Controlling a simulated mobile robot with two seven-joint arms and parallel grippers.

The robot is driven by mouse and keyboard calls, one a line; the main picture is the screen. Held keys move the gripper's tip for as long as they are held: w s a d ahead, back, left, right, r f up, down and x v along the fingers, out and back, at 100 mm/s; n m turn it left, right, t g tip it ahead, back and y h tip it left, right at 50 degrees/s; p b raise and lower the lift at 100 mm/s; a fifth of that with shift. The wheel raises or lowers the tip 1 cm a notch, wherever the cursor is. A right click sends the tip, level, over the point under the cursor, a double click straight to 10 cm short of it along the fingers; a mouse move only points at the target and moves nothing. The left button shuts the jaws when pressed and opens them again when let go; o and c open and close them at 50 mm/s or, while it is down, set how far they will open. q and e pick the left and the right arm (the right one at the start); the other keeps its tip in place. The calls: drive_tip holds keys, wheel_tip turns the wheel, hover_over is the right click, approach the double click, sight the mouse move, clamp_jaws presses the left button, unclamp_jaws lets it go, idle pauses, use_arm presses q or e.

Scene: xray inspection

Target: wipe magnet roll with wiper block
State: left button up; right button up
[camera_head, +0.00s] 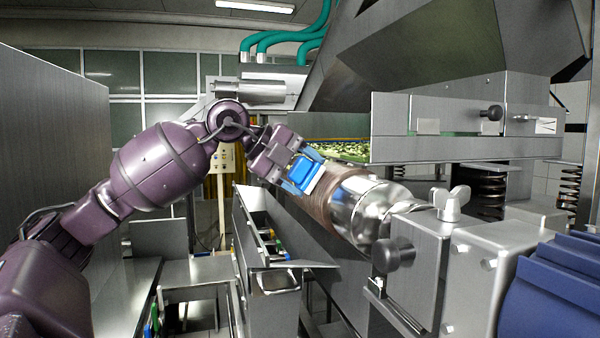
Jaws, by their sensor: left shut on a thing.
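The magnet roll (358,205) is a shiny steel cylinder in the middle of the view, lying at a slant. A brown layer (322,203) covers its far part, while its near end is bare and bright. My left gripper (290,170) is shut on a blue wiper block (304,172). The block is at the roll's upper left side, over the brown part. I cannot tell whether it touches the roll. My right gripper is out of view.
A metal housing with a dark knob (393,254) and a wing nut (450,204) stands at the roll's near end. A steel trough (262,255) runs below left. A tray of green bits (338,151) lies behind. Blue ribbed material (556,290) fills the lower right.

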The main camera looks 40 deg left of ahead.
sight(325, 186)
use_arm(q)
drive_tip(key=shift+s+d, duration=0.3)
drive_tip(key=shift+d, duration=0.35)
drive_tip(key=shift+s+d, duration=0.3)
drive_tip(key=shift+d, duration=0.35)
drive_tip(key=shift+s+d, duration=0.3)
drive_tip(key=shift+d, duration=0.3)
drive_tip(key=shift+s+d+f+b, duration=0.1)
drive_tip(key=shift+s+d+b, duration=0.15)
drive_tip(key=shift+d+b, duration=0.15)
